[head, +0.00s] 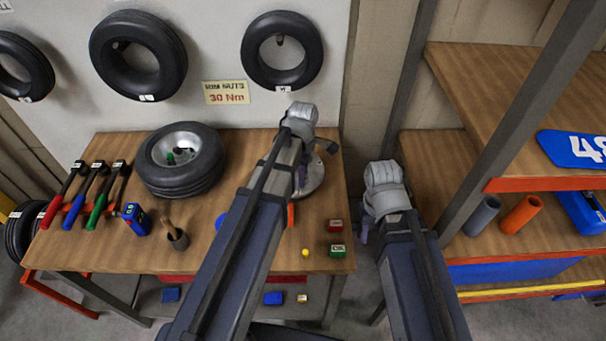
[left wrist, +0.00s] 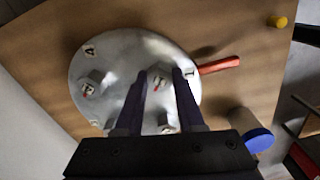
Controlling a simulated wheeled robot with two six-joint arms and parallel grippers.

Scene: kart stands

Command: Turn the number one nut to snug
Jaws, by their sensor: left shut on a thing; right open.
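A round metal plate (head: 314,180) lies on the wooden bench, partly hidden by my left arm in the head view. In the left wrist view the plate (left wrist: 115,62) carries several nuts with red marks and number labels at its rim. My left gripper (left wrist: 160,78) points down at the plate, shut on the nut (left wrist: 156,77) nearest the label that looks like 1. In the head view my left gripper (head: 299,183) is mostly behind its own arm. My right gripper (head: 363,234) is open beside the bench's right edge, clear of the plate; its fingers barely show.
An orange-red handle (left wrist: 219,65) lies beside the plate. A blue-topped cylinder (left wrist: 258,141) and a yellow knob (head: 305,252) stand nearby. A tyre (head: 180,160) and several torque wrenches (head: 97,200) lie left.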

